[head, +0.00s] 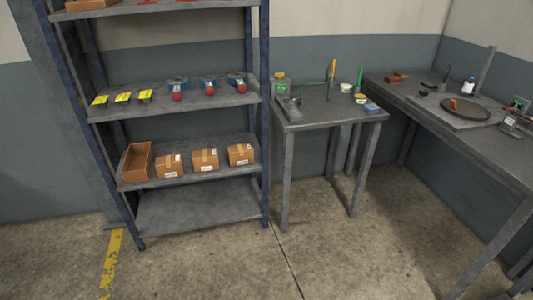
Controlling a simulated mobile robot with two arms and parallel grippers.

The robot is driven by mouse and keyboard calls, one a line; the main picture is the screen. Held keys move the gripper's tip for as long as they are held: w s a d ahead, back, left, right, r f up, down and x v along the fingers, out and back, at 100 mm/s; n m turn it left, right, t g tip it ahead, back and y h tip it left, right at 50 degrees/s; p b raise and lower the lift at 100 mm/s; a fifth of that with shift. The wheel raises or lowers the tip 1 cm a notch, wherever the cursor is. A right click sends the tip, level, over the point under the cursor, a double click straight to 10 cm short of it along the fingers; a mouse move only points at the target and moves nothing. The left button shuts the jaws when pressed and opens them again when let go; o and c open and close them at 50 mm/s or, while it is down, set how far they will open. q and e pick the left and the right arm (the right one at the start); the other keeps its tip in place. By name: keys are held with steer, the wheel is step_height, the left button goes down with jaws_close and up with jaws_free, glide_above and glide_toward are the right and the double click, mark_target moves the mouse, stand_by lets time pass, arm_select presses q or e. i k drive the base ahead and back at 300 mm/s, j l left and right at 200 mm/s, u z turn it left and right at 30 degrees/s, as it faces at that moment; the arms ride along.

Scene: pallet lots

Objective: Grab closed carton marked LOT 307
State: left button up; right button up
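Several brown cartons sit in a row on the lower-middle shelf of the metal rack in the head view. The leftmost is an open, empty-looking box (137,161). The print is too small to read, so I cannot tell which one is LOT 307. Neither of my grippers is in view.
The rack's shelf above (190,98) holds yellow-tagged items and red-ended tools. The bottom shelf (198,205) is empty. A small grey table (335,117) with tools stands right of the rack, and a long workbench (490,145) is further right. The concrete floor in front is clear.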

mark_target(239, 154)
steer(key=i+j+z, duration=0.35)
steer(key=j, duration=0.25)
steer(key=i+j+z, duration=0.35)
steer(key=j, duration=0.4)
